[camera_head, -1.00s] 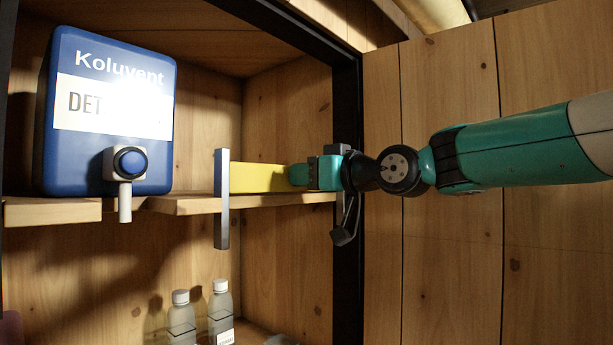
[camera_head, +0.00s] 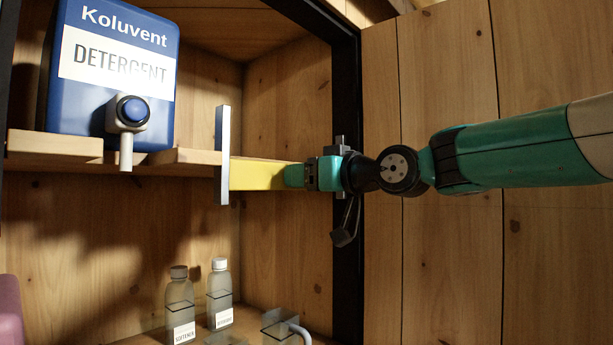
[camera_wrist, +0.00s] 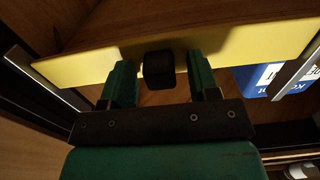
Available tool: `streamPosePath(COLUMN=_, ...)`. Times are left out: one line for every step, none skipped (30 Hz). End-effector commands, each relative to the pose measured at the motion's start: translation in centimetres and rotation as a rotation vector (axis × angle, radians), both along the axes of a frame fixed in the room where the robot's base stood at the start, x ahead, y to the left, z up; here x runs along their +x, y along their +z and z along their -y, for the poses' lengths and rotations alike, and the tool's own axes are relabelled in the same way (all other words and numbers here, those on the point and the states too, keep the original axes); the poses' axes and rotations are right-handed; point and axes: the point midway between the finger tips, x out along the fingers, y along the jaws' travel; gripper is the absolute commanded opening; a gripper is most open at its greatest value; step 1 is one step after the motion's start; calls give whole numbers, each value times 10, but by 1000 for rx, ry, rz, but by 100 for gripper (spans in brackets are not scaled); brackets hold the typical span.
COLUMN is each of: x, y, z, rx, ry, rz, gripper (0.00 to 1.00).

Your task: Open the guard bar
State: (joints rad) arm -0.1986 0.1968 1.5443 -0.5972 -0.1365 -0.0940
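The guard bar is a yellow bar (camera_head: 257,174) across the front of the cabinet shelf, between two grey metal posts (camera_head: 222,155).
A blue detergent dispenser (camera_head: 75,105) stands on the wooden shelf (camera_head: 50,146) behind the bar. Two bottles (camera_head: 180,308) and a clear mug (camera_head: 279,327) stand below. A dark cabinet frame (camera_head: 347,90) and a plank wall (camera_head: 450,80) are close to my arm.

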Motion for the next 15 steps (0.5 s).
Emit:
streamPosePath(x=0, y=1, z=0, rx=1, ry=0, rz=1, gripper=55)
streamPosePath(x=0, y=1, z=0, rx=1, ry=0, rz=1, gripper=55)
streamPosePath(x=0, y=1, z=0, rx=1, ry=0, rz=2, gripper=55)
streamPosePath(x=0, y=1, z=0, rx=1, ry=0, rz=2, gripper=55)
streamPosePath(x=-1, y=1, z=1, rx=1, ry=0, rz=3, gripper=55)
streamPosePath(x=-2, y=1, z=2, rx=1, ry=-1, rz=3, gripper=55)
streamPosePath(x=-4, y=0, z=4, rx=2, ry=-2, rz=4, gripper=55)
streamPosePath(x=-6, y=0, z=7, rx=2, ry=-3, rz=4, gripper=55)
streamPosePath(x=-10, y=-1, z=11, rx=2, ry=-4, rz=5, gripper=55)
streamPosePath(x=-13, y=-1, z=14, rx=2, ry=-3, rz=5, gripper=55)
streamPosePath(x=-17, y=-2, z=19, rx=2, ry=-3, rz=5, gripper=55)
streamPosePath(x=-24, y=-3, z=25, rx=1, ry=-5, rz=6, gripper=55)
streamPosePath(x=-29, y=-2, z=30, rx=2, ry=-5, rz=6, gripper=55)
streamPosePath(x=-33, y=-3, z=36, rx=2, ry=-7, rz=6, gripper=55)
streamPosePath(x=-41, y=-3, z=43, rx=1, ry=-6, rz=7, gripper=55)
